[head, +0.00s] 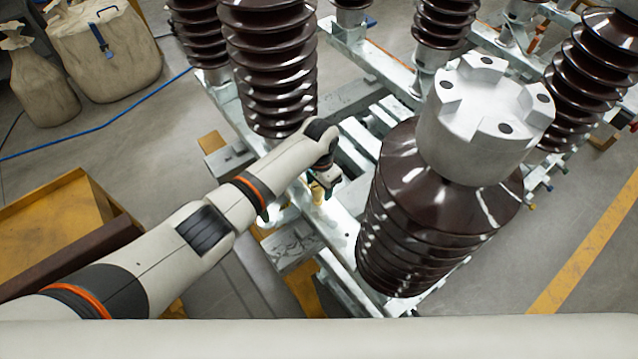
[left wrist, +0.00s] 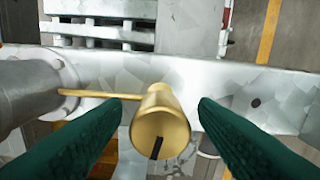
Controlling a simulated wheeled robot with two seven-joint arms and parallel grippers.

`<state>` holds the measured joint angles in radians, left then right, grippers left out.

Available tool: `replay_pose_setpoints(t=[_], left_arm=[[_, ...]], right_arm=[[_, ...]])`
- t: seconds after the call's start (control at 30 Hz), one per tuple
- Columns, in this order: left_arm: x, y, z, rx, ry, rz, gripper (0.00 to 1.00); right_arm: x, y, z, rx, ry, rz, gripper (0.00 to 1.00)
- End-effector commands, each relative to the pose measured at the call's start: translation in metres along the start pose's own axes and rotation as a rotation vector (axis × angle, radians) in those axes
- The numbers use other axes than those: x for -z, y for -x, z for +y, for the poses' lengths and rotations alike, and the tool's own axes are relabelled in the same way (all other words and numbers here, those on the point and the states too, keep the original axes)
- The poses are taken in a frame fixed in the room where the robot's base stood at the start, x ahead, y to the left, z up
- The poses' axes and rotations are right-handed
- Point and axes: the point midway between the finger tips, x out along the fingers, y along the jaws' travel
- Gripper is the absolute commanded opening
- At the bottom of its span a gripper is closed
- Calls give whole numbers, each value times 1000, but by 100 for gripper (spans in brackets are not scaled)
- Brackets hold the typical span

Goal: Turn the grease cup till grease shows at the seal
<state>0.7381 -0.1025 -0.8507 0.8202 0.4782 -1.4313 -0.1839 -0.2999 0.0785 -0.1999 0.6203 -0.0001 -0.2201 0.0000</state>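The brass grease cup (left wrist: 160,128) shows in the left wrist view, with a dark mark on its near face. A thin brass pipe (left wrist: 98,94) runs left from it to a grey flanged cylinder (left wrist: 40,88). My left gripper (left wrist: 168,104) has its two green fingers apart, one on each side of the cup, with a gap on both sides. In the head view my left gripper (head: 326,184) is low beside the steel frame, and the cup (head: 316,192) is a small brass spot there. I cannot make out the seal. My right gripper is not in view.
Brown ribbed insulators stand around the frame; the near one (head: 410,235) with a pale metal cap (head: 485,125) is just right of my left gripper. Another insulator (head: 270,65) rises behind. A yellow box (head: 60,215) is at left. Sacks (head: 105,45) stand at the back left.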

Motion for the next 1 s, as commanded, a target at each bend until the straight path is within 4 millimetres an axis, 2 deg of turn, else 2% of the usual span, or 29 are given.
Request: replay_pose_setpoints(t=[0.2,0.33,0.73,0.9,1.0], left_arm=[[1,1,0,0,1,2,54],[0,12,0,0,0,0,54],[-1,91,0,-1,-1,-3,54],[0,112,0,0,0,0,54],[0,118,0,0,0,0,54]], right_arm=[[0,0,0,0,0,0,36],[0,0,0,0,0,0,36],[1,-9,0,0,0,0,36],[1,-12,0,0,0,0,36],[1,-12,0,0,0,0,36]])
